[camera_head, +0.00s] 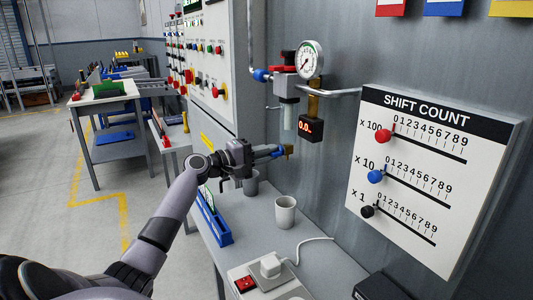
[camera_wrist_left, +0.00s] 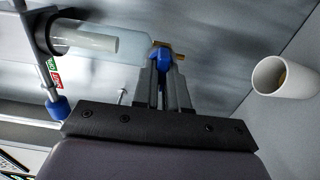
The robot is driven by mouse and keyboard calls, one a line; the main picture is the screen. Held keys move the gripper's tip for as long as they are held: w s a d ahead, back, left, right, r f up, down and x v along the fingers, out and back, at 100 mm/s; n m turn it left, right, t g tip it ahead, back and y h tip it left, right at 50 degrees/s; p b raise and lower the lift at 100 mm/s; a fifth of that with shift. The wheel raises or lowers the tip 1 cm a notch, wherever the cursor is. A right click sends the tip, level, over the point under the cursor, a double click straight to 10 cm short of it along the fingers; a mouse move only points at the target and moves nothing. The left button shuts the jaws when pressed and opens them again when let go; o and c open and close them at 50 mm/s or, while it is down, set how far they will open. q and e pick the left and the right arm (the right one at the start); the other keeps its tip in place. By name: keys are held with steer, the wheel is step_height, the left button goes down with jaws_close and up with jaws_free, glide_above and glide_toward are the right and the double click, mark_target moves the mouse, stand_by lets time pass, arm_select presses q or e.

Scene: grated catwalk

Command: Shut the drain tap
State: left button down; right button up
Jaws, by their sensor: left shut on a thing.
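The drain tap shows as a small brass piece (camera_head: 289,150) with a blue handle, below the clear filter bowl (camera_head: 289,118). My left gripper (camera_head: 277,153) reaches in from the left and is shut on the blue handle. In the left wrist view the blue handle (camera_wrist_left: 161,56) sits between the two grey fingertips (camera_wrist_left: 162,72), with a brass bit (camera_wrist_left: 179,57) just beyond. The clear bowl (camera_wrist_left: 110,40) lies sideways in that view. The fingers hide part of the handle, and its exact angle is hard to tell. My right gripper is not in view.
A pressure gauge (camera_head: 309,60) and a small red-digit display (camera_head: 311,129) are beside the bowl. A shift-count board (camera_head: 421,200) is at right.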

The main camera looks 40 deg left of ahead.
arm_select(q)
steer(key=c, duration=1.3)
jaws_free()
steer(key=shift+r, duration=0.2)
steer(key=shift+c, duration=0.2)
steer(key=shift+o, duration=0.9)
steer(key=shift+w+f, duration=0.1)
steer(key=shift+f, duration=0.05)
steer(key=b+v, duration=0.1)
steer(key=v, duration=0.6)
steer(key=shift+b, duration=0.3)
